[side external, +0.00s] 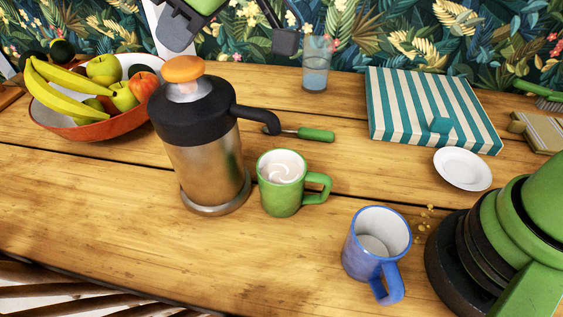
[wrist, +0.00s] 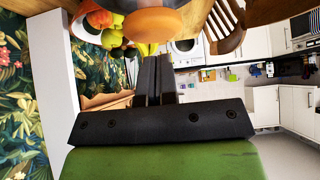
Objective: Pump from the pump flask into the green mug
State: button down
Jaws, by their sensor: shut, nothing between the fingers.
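The steel and black pump flask (side external: 204,150) stands upright left of centre in the side external view. Its orange knob (side external: 184,69) is raised above the black lid, and it also shows at the top of the wrist view (wrist: 152,22). The black spout points right, its tip above the green mug (side external: 279,190). The mug stands upright, handle to the right, with a pale swirl inside. My gripper (side external: 173,44) is just above the orange knob, seemingly apart from it. Its dark fingers (wrist: 154,62) are together and empty in the wrist view.
A fruit bowl (side external: 105,128) stands left of the flask. A blue mug (side external: 364,255) is at front right, with a small white plate (side external: 462,169) behind it. A green-handled tool (side external: 315,135) lies behind the green mug. A glass (side external: 316,72) and striped cloth (side external: 410,105) are farther back.

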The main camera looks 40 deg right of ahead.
dwell(0.4)
jog(key=shift+r, duration=3.05)
jog(key=s+d+r+m+h, duration=0.1)
jog(key=s+d+r+m, duration=0.1)
jog(key=d, duration=0.3)
jog(key=s+d+r+m, duration=0.2)
jog(key=s+d, duration=0.1)
jog(key=d, duration=0.1)
jog(key=s+d+f+m+h, duration=0.1)
jog(key=s+d+f+m, duration=0.2)
jog(key=s+d, duration=0.4)
jog(key=s+d+f+m+t+h, duration=0.1)
jog(key=s+d+m, duration=0.5)
jog(key=s, duration=0.6)
jog(key=shift+d+f+t+h, duration=0.35)
jog(key=shift+d+f, duration=0.2)
jog(key=shift+f, duration=0.35)
